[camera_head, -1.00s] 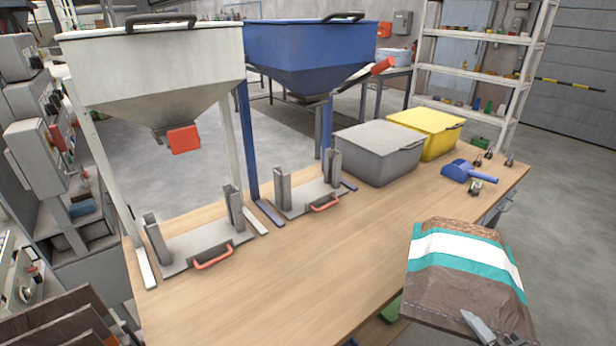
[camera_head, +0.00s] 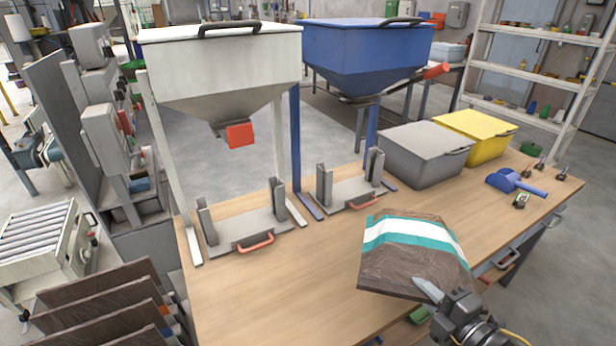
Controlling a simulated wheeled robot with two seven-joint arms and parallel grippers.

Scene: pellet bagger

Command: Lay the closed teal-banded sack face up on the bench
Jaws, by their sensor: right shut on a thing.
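The brown sack (camera_head: 413,271) with a white and teal band (camera_head: 415,240) shows at the right front of the wooden bench (camera_head: 290,285). Its banded face is turned up toward me. It overlaps the bench's front edge in the picture; I cannot tell whether it touches the top. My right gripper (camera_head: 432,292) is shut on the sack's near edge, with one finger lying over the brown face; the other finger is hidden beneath. My left gripper is out of view.
A white hopper (camera_head: 225,75) and a blue hopper (camera_head: 365,58) stand over clamp stations at the bench's back. Grey (camera_head: 420,155) and yellow (camera_head: 478,137) bins and a blue scoop (camera_head: 512,182) sit at the right. The bench's left front is clear.

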